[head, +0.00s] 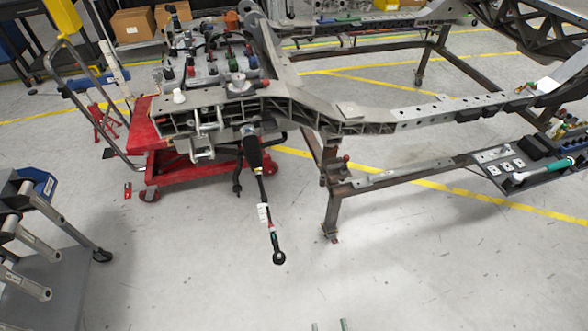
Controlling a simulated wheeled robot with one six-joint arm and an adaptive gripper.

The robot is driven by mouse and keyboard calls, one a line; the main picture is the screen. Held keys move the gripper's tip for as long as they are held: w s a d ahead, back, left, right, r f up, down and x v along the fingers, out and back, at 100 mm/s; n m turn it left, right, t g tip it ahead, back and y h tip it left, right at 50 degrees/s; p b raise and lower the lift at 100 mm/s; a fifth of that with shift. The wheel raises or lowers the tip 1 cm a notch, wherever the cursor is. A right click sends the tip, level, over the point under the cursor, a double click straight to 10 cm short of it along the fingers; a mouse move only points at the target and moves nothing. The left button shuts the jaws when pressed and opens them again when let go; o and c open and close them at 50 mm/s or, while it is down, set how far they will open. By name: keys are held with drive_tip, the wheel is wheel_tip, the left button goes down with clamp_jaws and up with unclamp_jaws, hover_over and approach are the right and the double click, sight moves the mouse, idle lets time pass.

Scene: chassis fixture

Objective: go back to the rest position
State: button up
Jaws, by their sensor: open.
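Only the two fingertips of my gripper (330,326) show, at the bottom edge of the head view. They are apart with bare floor between them, and nothing is seen held. The rest of my arm is out of view. The grey chassis frame (385,122) rests on a dark steel stand (333,205) well beyond my gripper. A black tie rod with a ring end (278,257) hangs down from the chassis front, clear of my gripper.
A red lift cart (160,165) stands under the chassis front at the left. A grey rack with rods (45,275) is at the lower left. A tool shelf (535,172) juts out at the right. The floor (420,275) in the foreground is clear.

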drive_tip(key=s+d+r+g+h, duration=0.1)
drive_tip(key=s+d+r, duration=0.3)
drive_tip(key=s+r, duration=0.5)
drive_tip(key=s+d+r+g+h, duration=0.1)
drive_tip(key=s+d+r+g, duration=0.2)
drive_tip(key=s+r, duration=0.6)
wheel_tip(320, 180, up, 6)
drive_tip(key=shift+s+d+f+m+g+h, duration=0.2)
drive_tip(key=shift+d+m+g+h, duration=0.2)
drive_tip(key=shift+d, duration=0.55)
